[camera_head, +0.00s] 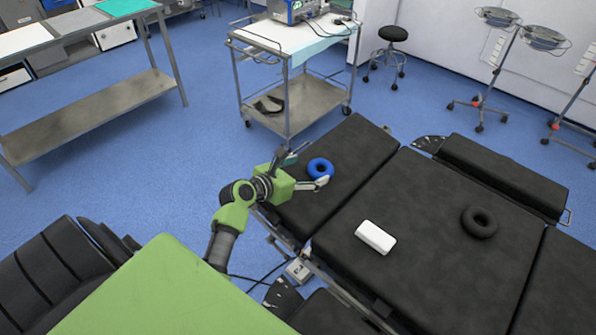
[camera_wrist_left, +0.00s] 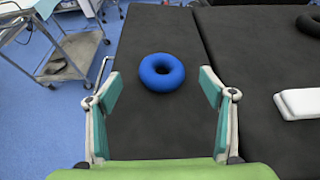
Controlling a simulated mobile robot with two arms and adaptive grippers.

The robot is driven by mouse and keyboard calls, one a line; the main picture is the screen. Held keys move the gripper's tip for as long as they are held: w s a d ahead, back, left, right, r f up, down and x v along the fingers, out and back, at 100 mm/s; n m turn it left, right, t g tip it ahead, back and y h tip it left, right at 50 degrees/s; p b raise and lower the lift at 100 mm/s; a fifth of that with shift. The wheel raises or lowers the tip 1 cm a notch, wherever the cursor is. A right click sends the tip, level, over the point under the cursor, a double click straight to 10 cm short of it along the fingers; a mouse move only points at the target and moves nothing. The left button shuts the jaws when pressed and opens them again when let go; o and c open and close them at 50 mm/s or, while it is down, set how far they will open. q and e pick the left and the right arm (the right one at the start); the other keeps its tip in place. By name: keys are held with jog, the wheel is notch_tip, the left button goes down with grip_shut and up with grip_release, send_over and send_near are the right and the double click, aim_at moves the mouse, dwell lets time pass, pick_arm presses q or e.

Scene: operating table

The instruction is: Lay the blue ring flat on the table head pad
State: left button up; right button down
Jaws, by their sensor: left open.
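The blue ring (camera_head: 320,168) appears to lie flat on the black table head pad (camera_head: 360,143), the end section of the operating table. In the left wrist view, the ring (camera_wrist_left: 162,72) shows whole, with its hole facing up, on the bare head pad (camera_wrist_left: 160,135). My left gripper (camera_head: 307,168) is open, with its fingers spread on either side of the near edge of the ring. In the left wrist view a clear gap shows between the ring and each finger (camera_wrist_left: 162,88). My right gripper is not in view.
A white block (camera_head: 376,237) and a black ring (camera_head: 480,221) lie on the middle table section (camera_head: 430,200). A metal trolley (camera_head: 290,95) stands behind the head pad. A stool (camera_head: 392,35) and instrument stands are farther back. The head pad's far part is clear.

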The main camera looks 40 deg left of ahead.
pick_arm(q)
jog(key=shift+v, duration=2.15)
